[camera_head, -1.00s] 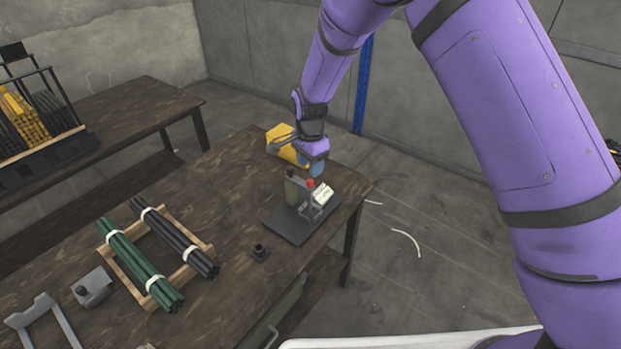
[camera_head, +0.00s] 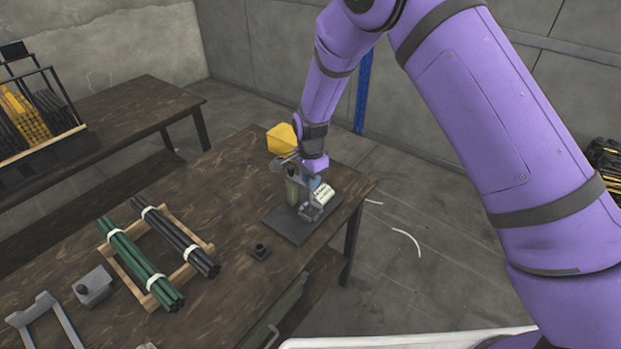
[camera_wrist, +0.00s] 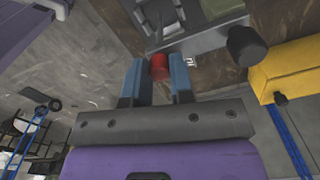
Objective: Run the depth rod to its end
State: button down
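The press (camera_head: 296,190) stands on a dark base plate (camera_head: 285,226) near the table's right corner. Its red knob (camera_wrist: 160,66) shows in the wrist view, in front of the grey press body (camera_wrist: 200,38); I cannot tell whether it belongs to the depth rod. My gripper (camera_wrist: 158,72) has its two blue fingers apart, with the red knob between their tips. Whether either finger touches it is unclear. In the head view my gripper (camera_head: 314,180) is low over the press and hides the knob. A dark round knob (camera_wrist: 247,45) sits to the right.
A yellow block-like object (camera_head: 282,138) stands close behind the press. A green bundle of rods (camera_head: 140,262) and a black bundle (camera_head: 175,236) lie on a wooden rack. The table between is bare.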

jog(key=shift+r, duration=1.65)
jog(key=shift+w, duration=0.1)
jog(key=c, duration=1)
grip_release()
notch_tip(320, 180, up, 11)
jog(key=shift+f, duration=0.1)
